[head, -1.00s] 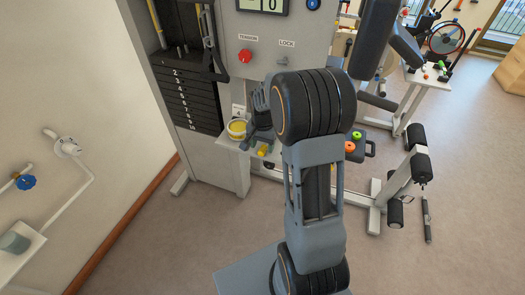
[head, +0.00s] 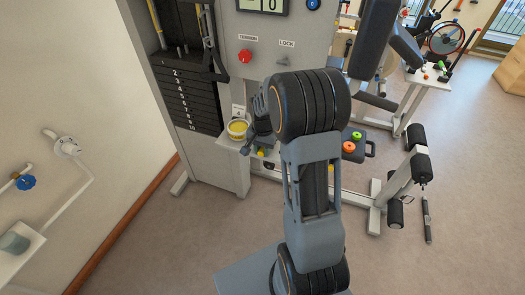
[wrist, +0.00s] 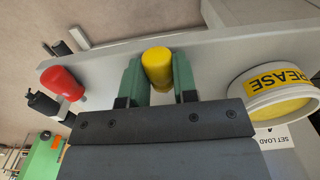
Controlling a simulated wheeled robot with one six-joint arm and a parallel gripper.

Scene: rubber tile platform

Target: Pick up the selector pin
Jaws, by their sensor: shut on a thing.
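In the wrist view a yellow cylindrical knob (wrist: 157,62), which I take to be the selector pin's head, sits between the green fingers of my gripper (wrist: 158,78). The fingers are closed against its two sides. Any shaft of the pin is hidden. In the head view a small yellow spot of it (head: 262,153) shows at my gripper (head: 259,147), by the grey shelf of the weight machine. My wrist and forearm cover much of that area. I cannot tell whether the pin touches the shelf.
A grease tin (wrist: 275,97) stands on the shelf (wrist: 215,55) right of the fingers; the tin (head: 237,129) shows in the head view too. A red knob (wrist: 60,82) with a black part lies left. The numbered weight stack (head: 188,98) stands behind, left. Open floor (head: 160,250) lies in front.

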